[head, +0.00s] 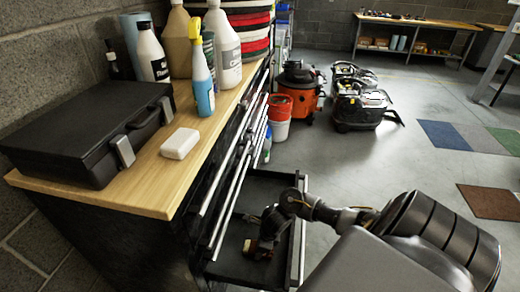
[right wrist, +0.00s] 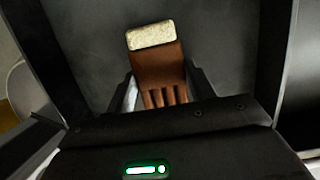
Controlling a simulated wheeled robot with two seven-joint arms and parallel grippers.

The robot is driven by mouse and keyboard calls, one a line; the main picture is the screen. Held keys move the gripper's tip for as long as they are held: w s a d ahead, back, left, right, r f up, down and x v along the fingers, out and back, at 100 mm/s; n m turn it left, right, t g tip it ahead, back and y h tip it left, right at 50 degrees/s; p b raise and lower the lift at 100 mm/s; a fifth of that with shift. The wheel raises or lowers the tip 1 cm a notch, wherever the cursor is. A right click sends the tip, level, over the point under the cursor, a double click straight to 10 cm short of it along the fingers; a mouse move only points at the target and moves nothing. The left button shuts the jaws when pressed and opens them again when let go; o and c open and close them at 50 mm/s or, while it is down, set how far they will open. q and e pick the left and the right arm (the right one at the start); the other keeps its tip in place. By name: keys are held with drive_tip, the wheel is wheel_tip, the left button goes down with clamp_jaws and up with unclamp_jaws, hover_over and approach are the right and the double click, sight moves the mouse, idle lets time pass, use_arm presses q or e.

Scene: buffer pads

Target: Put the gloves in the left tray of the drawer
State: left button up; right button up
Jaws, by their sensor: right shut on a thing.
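A brown glove (right wrist: 157,70) with a pale cuff shows in the right wrist view, between the two fingers of my right gripper (right wrist: 160,92). The gripper is shut on it. In the head view my right gripper (head: 264,238) reaches down into the open black drawer (head: 232,262), and the glove is only a small dark reddish patch there. The drawer's dark floor (right wrist: 215,45) lies behind the glove in the wrist view. I cannot tell whether the glove touches it. No divider between trays is clear. My left gripper is not in view.
The wooden cabinet top (head: 150,195) holds a black case (head: 85,130), a white block (head: 180,143), a blue spray bottle (head: 203,88) and other bottles. An orange vacuum (head: 303,90) and a red-and-white bucket (head: 279,112) stand behind the drawer. The floor at right is mostly clear.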

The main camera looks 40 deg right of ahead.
drive_tip(key=o, duration=1)
drive_tip(key=shift+r, duration=0.15)
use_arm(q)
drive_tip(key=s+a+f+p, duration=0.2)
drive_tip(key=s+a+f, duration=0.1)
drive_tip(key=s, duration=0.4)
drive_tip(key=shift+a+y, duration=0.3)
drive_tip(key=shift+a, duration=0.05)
use_arm(e)
drive_tip(key=v, duration=1.1)
drive_tip(key=shift+s+d+r, duration=0.1)
drive_tip(key=shift+s+r, duration=0.1)
drive_tip(key=shift+r, duration=0.15)
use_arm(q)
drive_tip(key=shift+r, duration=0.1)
